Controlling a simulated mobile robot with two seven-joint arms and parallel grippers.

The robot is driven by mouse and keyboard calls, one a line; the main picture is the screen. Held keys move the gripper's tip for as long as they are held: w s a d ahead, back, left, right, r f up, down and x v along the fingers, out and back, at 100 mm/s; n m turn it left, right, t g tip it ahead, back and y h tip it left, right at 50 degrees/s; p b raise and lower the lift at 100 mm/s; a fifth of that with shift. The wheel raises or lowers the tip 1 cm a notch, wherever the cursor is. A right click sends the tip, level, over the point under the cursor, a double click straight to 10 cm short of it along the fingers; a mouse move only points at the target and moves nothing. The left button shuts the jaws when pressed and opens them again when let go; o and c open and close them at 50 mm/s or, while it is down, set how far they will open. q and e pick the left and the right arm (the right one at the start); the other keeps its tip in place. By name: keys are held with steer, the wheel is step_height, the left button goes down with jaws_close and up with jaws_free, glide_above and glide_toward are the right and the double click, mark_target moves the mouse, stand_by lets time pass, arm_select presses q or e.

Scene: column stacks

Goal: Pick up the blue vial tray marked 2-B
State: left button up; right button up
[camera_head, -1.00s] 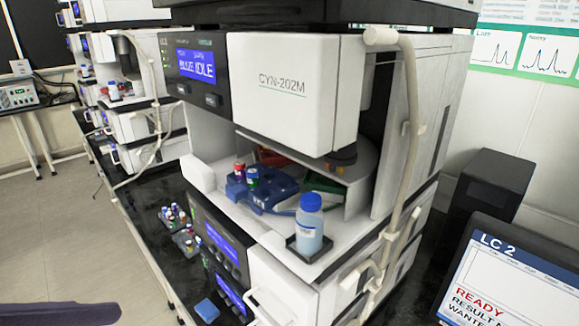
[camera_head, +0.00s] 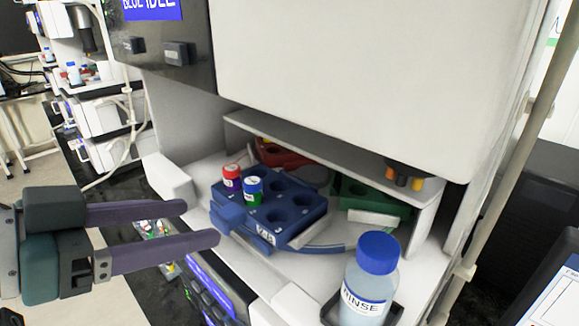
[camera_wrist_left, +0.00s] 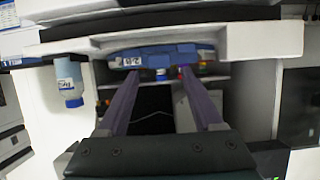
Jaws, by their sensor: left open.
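The blue vial tray (camera_head: 297,212) sits inside the open sampler bay in the head view. It has round wells, a front tab and a small white label that looks like 2-B. In the left wrist view, the tray's blue front (camera_wrist_left: 160,51) lies beyond the two spread fingers (camera_wrist_left: 158,72). My right gripper is not in view.
A rinse bottle (camera_head: 368,280) with a blue cap stands in a dark holder at the bay's front right. A green tray (camera_head: 366,200) and a red tray (camera_head: 280,153) sit behind. A white shelf panel (camera_head: 330,155) hangs over the bay's back.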

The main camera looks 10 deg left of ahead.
mark_target(216, 220)
arm_select(q)
steer(key=p+x, duration=0.1)
steer(key=x, duration=0.3)
steer(key=shift+f, duration=0.15)
jaws_close()
stand_by(0.4)
